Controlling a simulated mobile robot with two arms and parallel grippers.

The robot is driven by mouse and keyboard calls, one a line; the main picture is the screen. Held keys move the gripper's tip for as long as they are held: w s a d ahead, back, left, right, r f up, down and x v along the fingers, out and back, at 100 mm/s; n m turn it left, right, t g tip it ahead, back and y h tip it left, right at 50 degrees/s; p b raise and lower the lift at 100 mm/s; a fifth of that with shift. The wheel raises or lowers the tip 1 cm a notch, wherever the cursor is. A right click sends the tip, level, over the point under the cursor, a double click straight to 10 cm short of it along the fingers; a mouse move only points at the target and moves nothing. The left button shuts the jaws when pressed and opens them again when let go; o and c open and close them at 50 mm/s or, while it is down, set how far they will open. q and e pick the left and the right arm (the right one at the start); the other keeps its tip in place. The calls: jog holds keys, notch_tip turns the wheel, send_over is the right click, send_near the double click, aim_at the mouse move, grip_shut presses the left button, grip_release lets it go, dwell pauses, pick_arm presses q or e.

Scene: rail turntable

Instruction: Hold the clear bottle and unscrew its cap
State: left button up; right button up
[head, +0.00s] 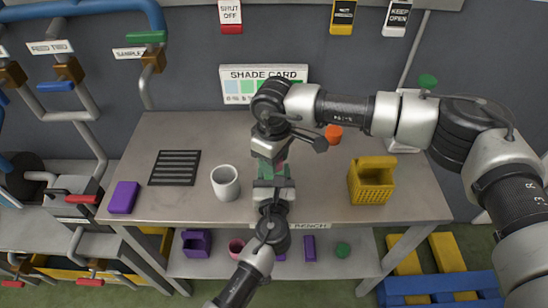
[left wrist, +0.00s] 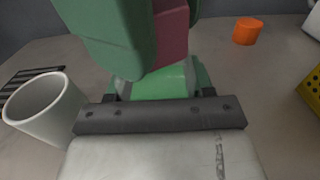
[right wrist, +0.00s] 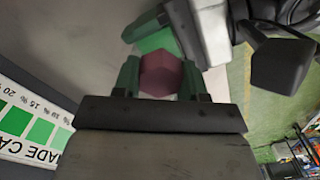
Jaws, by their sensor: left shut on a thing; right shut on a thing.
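The clear bottle (left wrist: 178,78) stands over the middle of the bench (head: 320,200), mostly hidden by my grippers. Only a pale, greenish part of its body shows in the left wrist view. Its dark red, faceted cap (right wrist: 168,76) shows in the right wrist view and partly in the left wrist view (left wrist: 172,32). My left gripper (head: 273,174) comes in low from the front and is shut on the bottle body. My right gripper (head: 273,156) comes from above and is shut on the cap. In the head view the cap is hidden. I cannot tell whether the thread is loose.
A white mug (head: 225,185) stands close left of the grippers. A black grate (head: 174,167) and a purple block (head: 123,197) lie further left. An orange piece (head: 333,133) is behind right, and a yellow basket (head: 371,183) stands right. The bench between mug and purple block is clear.

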jog(key=o, duration=1.1)
jog(key=shift+o, duration=0.4)
jog(key=shift+r, duration=2)
